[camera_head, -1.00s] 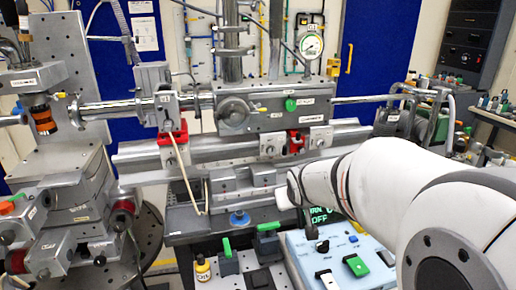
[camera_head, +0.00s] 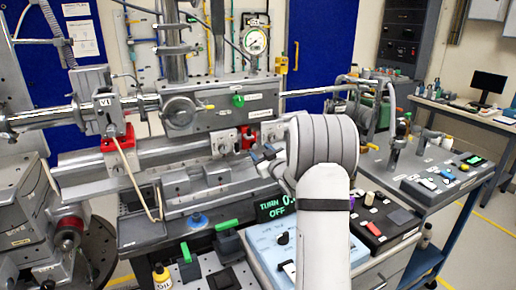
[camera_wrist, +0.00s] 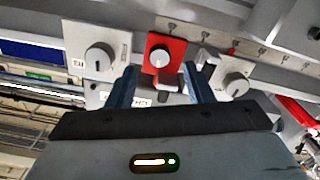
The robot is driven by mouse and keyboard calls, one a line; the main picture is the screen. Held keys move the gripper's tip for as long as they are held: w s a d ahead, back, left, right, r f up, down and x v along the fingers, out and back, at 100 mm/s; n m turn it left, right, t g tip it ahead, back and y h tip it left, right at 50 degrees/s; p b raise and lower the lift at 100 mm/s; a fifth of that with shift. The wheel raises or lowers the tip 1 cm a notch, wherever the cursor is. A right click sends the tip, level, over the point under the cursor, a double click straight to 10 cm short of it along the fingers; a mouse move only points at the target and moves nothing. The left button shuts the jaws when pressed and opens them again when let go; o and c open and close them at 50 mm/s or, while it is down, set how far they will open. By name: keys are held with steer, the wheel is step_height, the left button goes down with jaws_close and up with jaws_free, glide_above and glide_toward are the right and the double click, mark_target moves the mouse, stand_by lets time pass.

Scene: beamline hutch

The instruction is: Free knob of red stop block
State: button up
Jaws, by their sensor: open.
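The red stop block (camera_wrist: 174,48) shows in the wrist view, with a round grey knob (camera_wrist: 159,57) on its face. In the head view the red block (camera_head: 248,139) sits on the rail between two pale blocks, partly hidden. My gripper (camera_wrist: 163,80) is open in the wrist view, its two dark fingers pointing toward the red block, one on either side below the knob. Nothing is held between the fingers. In the head view my gripper (camera_head: 267,158) is small, just below and right of the red block. Contact with the knob cannot be told.
Pale blocks with knobs flank the red one, left (camera_wrist: 90,45) and right (camera_wrist: 236,76) in the wrist view. A gauge (camera_head: 255,41) stands above the rail. A blue control box (camera_head: 268,246) lies below my arm. Another red clamp (camera_head: 120,152) is at the left.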

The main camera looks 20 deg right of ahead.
mark_target(255, 146)
steer(key=shift+w, duration=2.05)
steer(key=shift+c, duration=0.5)
steer(key=c, duration=0.9)
